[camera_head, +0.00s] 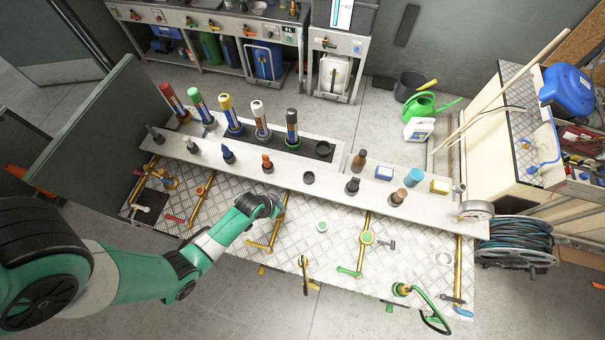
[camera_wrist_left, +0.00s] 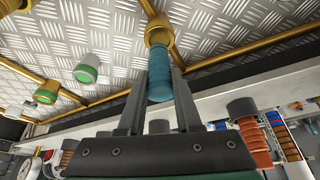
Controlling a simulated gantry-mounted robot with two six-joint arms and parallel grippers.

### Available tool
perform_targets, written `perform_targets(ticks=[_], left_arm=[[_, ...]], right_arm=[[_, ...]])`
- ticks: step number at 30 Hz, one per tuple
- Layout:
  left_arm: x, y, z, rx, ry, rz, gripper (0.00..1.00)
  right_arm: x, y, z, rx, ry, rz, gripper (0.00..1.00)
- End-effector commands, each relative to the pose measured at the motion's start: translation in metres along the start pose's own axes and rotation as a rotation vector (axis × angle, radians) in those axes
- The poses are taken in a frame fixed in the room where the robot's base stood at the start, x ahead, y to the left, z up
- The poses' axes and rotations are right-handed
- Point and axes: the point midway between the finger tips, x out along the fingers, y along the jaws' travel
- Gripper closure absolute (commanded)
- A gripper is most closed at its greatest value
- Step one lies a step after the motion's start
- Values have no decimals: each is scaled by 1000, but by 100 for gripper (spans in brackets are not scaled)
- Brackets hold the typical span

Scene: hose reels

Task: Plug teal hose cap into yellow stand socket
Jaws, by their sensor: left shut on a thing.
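In the left wrist view, my left gripper (camera_wrist_left: 160,95) is shut on a ribbed teal hose cap (camera_wrist_left: 159,80). The cap's far end meets the yellow brass socket (camera_wrist_left: 158,33) in line with it. I cannot tell how deep it sits, if at all. In the head view, my left gripper (camera_head: 274,207) is over a brass pipe stand (camera_head: 264,243) on the checker-plate bench. The arm hides the held cap and the socket there. My right gripper is in neither view.
A grey shelf (camera_head: 330,184) with several coloured caps runs behind the plate. Green-ringed fittings (camera_head: 367,238) and other brass pipes stand to the right. A green hose nozzle (camera_head: 402,289) lies near the front right edge. A hose reel (camera_head: 515,243) stands beyond the right end.

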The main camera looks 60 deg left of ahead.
Motion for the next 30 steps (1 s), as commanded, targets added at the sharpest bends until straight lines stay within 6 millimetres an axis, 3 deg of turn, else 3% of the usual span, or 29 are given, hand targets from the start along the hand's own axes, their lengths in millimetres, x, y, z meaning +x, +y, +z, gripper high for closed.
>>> perform_targets(ticks=[5,13,23,24,28,30], left_arm=[[-1,-2,5,-6,0,-3,100],[28,-2,16,-5,-1,-2,100],[30,-2,16,-5,1,-2,100],[29,-2,16,-5,1,-2,63],[29,-2,16,-5,0,-2,40],[29,-2,16,-5,0,-2,37]], right_arm=[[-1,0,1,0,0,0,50],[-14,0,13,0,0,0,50],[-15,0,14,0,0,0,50],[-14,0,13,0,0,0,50],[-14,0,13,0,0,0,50],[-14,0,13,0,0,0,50]])
